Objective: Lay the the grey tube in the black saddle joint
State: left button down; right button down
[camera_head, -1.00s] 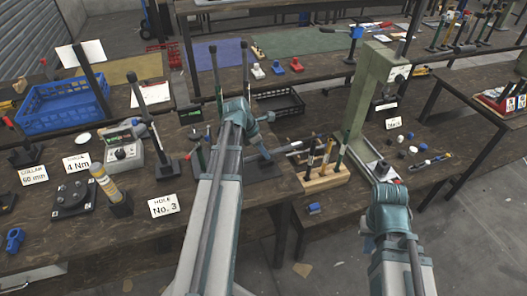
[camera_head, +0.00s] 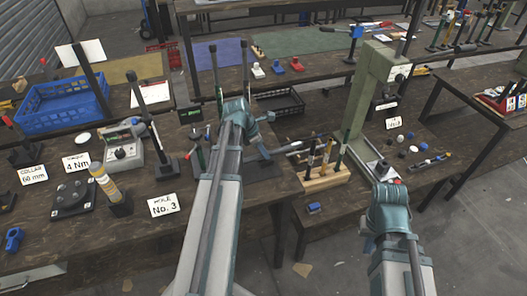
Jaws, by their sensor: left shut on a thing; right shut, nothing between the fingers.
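My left gripper (camera_head: 252,120) is over the workbench near its right end. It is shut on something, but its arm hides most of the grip. A slim grey rod (camera_head: 288,149) shows just right of it, left of the wooden tool block; I cannot tell for sure whether this is the grey tube or whether it is held. I cannot pick out the black saddle joint with certainty; dark stands stand around and behind the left gripper. My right gripper (camera_head: 388,188) is shut and empty, in front of the base of the green press.
A green press (camera_head: 369,100) stands right of centre. A wooden block (camera_head: 322,180) holds several tools. On the bench (camera_head: 115,235) are a blue crate (camera_head: 62,108), a torque device (camera_head: 121,152) and a "No. 3" label (camera_head: 164,205). Dark upright posts (camera_head: 216,75) rise near the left gripper.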

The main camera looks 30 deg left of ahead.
pick_arm(q)
jog(key=shift+f+b, duration=0.7)
jog(key=shift+f, duration=0.1)
jog(key=c, duration=0.6)
grip_release()
jog(key=shift+r, duration=0.1)
jog(key=p+v, duration=1.3)
jog(key=shift+r, duration=0.3)
jog(key=shift+s+a, duration=0.1)
